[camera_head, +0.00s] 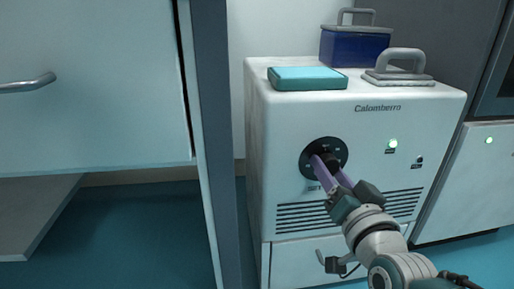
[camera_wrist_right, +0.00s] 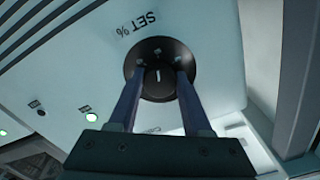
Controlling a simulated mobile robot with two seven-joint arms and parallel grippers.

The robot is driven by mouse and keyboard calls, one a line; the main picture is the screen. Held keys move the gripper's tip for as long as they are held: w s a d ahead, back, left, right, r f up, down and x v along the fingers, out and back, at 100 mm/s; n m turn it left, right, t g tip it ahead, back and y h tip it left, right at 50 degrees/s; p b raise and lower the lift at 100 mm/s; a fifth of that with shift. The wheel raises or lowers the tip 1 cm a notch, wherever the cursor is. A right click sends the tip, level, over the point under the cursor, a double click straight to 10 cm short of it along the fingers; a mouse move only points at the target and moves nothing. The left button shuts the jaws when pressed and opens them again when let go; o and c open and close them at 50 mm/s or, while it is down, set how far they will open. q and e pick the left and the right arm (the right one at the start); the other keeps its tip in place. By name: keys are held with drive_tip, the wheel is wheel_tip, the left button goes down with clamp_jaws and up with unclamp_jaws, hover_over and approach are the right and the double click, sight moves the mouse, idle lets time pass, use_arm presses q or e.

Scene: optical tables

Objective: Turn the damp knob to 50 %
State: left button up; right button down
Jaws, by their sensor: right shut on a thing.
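The damp knob (camera_head: 333,143) is a round black dial on the front of a white machine marked "Calomberro". My right gripper (camera_head: 328,162) reaches up to it from the lower right, its two purple fingers at the dial. In the right wrist view the fingers of my right gripper (camera_wrist_right: 158,85) stand on either side of the knob's middle (camera_wrist_right: 158,80), shut on it. A white pointer line and small marks show on the dial, with "SET %" printed beside it. The percentage reading is too small to tell. My left gripper is not in view.
The white machine (camera_head: 270,150) carries a teal box (camera_head: 307,78), a blue case (camera_head: 352,48) and a grey-handled block (camera_head: 398,78) on top. A pale cabinet (camera_head: 90,110) stands at left.

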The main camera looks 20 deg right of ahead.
idle(0.4)
drive_tip(key=shift+c, duration=1.7)
unclamp_jaws()
drive_tip(key=p+v, duration=0.4)
drive_tip(key=v, duration=0.6)
drive_tip(key=shift+d, duration=0.1)
